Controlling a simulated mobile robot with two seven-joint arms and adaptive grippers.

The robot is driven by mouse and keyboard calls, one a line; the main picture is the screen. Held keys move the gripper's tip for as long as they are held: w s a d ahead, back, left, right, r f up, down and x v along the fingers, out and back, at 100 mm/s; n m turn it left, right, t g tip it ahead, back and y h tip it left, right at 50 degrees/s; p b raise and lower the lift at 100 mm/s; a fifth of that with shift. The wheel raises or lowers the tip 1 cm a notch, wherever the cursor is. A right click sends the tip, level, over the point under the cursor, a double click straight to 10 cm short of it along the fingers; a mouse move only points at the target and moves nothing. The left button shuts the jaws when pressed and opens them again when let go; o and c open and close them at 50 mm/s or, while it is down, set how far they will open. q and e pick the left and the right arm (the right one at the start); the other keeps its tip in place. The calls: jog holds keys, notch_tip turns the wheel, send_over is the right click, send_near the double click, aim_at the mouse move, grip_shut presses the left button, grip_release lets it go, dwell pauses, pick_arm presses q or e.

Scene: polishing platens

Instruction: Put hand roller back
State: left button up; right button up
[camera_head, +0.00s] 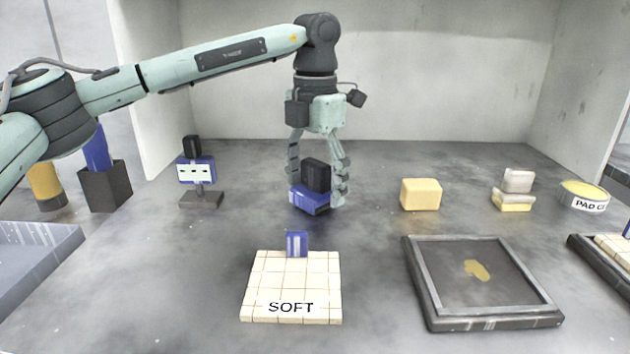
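A blue block-shaped tool with a black upright grip (311,203), which may be the hand roller, is at the middle of the bench. My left gripper (318,180) points straight down over it, with one finger on each side of the black grip. I cannot tell whether the fingers press on it or whether the tool touches the bench. A similar blue piece with a white face and black knob (196,170) sits on a small dark stand (201,199) to the left. My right gripper is not in view.
A tiled SOFT plate (270,287) with a blue tag (297,243) lies in front. A framed dark platen (473,324) is at front right. A yellow block (421,194), grey-and-yellow blocks (516,182) and a PAD tin (584,194) stand right. A dark box (105,188) stands left.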

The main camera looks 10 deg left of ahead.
aim_at(315, 162)
pick_arm(q)
jog(key=shift+r, duration=0.1)
notch_tip(315, 162, up, 13)
jog(key=shift+r, duration=0.2)
dwell(0.4)
